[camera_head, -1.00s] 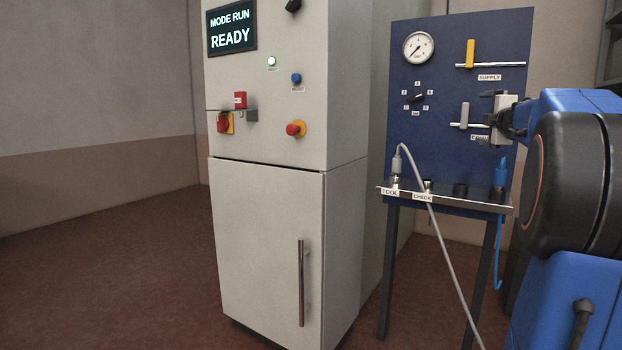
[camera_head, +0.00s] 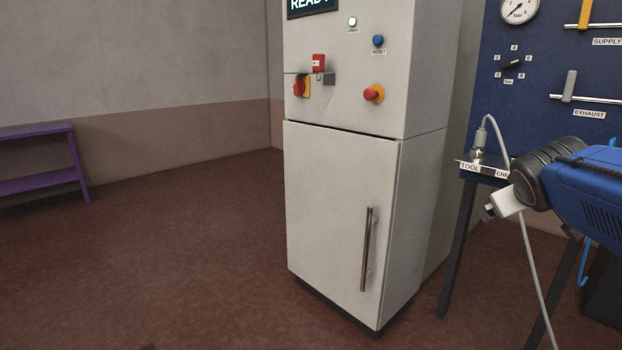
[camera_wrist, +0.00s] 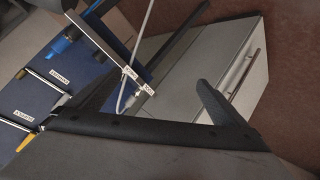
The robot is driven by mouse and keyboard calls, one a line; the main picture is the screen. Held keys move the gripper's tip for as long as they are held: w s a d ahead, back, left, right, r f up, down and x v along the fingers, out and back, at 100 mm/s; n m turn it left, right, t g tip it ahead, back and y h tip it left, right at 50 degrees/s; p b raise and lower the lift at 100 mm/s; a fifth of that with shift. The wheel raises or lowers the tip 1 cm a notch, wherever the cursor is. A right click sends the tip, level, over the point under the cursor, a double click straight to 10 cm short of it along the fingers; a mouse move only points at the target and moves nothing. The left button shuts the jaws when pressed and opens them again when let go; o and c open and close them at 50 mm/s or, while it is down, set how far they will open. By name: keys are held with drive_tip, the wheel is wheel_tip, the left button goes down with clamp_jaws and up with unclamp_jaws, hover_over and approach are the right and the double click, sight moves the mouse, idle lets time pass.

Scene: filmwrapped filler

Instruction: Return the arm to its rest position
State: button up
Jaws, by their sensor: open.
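My arm reaches in from the right edge of the head view, blue with a black wrist. My gripper (camera_head: 489,212) is at its end, in front of the stand below the labelled shelf, pointing left and down. It is open with nothing between its fingers. In the wrist view my gripper (camera_wrist: 160,88) shows two dark fingers spread wide, with the shelf, the hose and part of the cabinet beyond them. The grey hose (camera_head: 537,275) runs from the TOOL connector (camera_head: 480,137) down past my gripper; part of it is hidden behind the wrist.
A white cabinet (camera_head: 340,215) with a vertical handle stands left of my gripper. The blue panel (camera_head: 545,55) with SUPPLY and EXHAUST levers is behind my arm. The shelf (camera_head: 466,166) juts out close to the wrist. A purple bench (camera_head: 40,129) is far left. Floor in front is open.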

drive_tip(key=s+a+f+g+y, duration=0.5)
drive_tip(key=s+a+f+y, duration=0.1)
drive_tip(key=s+a+f, duration=1.2)
wheel_tip(320, 180, down, 2)
drive_tip(key=shift+s+a+f+m, duration=0.15)
drive_tip(key=shift+s+a+m, duration=0.1)
drive_tip(key=shift+s+m, duration=0.25)
